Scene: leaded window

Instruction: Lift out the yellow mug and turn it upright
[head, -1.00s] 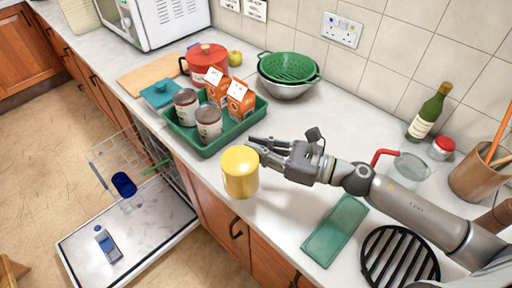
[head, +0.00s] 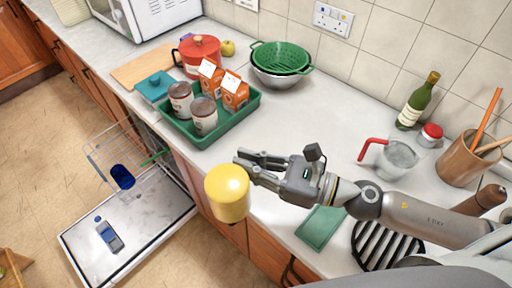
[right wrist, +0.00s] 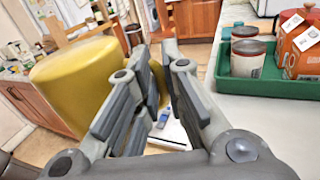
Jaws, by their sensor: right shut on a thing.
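The yellow mug (head: 228,194) hangs in the air at the counter's front edge in the head view. Its smooth closed end faces up, so it is upside down. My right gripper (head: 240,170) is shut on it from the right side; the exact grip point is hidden. In the right wrist view the mug (right wrist: 75,82) stands large at the left, against the left finger of my gripper (right wrist: 152,85). My left gripper is not in view.
The open dishwasher (head: 75,240) has its rack pulled out, with a blue mug (head: 122,177) in it. A green tray (head: 235,126) with cans and cartons stands behind my gripper. A green cloth (head: 320,228) and black trivet (head: 388,248) lie nearby. Mid counter is clear.

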